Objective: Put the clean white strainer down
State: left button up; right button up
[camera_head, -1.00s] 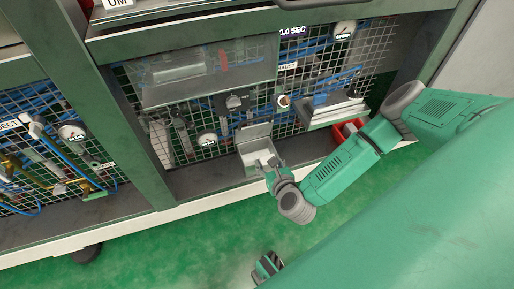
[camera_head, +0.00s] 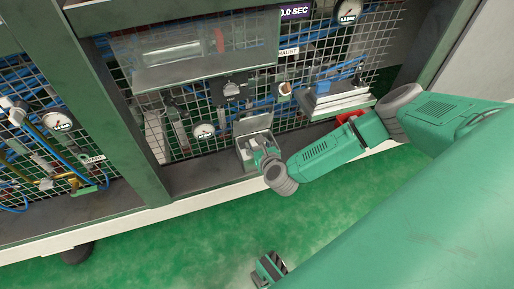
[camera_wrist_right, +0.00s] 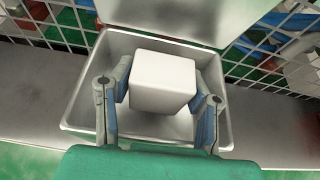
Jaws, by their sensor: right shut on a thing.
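The white strainer (camera_wrist_right: 163,83) looks like a plain pale block in the right wrist view. My right gripper (camera_head: 262,150) is shut on it, with one finger on each side. The strainer is over or inside the open mouth of a grey metal bin (camera_wrist_right: 225,110); whether it touches the bottom I cannot tell.
The bin stands on a machine ledge (camera_head: 205,172) in front of a wire mesh (camera_head: 180,100) with hoses and gauges. A stack of pale sheets (camera_head: 340,100) lies on a shelf to the right, with a red container (camera_head: 350,117) below it. The ledge left of the bin is clear.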

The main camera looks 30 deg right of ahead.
jog(key=shift+w, duration=0.15)
jog(key=shift+f, duration=0.65)
jog(key=o, duration=1)
jog(key=shift+s, duration=0.2)
jog(key=shift+o, duration=0.7)
jog(key=shift+s+a+f, duration=0.1)
jog(key=shift+f, duration=0.1)
jog(key=shift+r, duration=0.45)
jog(key=p+v, duration=0.4)
jog(key=v, duration=0.7)
jog(key=shift+s+r+p, duration=0.25)
jog(key=shift+r+p, duration=0.05)
jog(key=shift+r, duration=0.2)
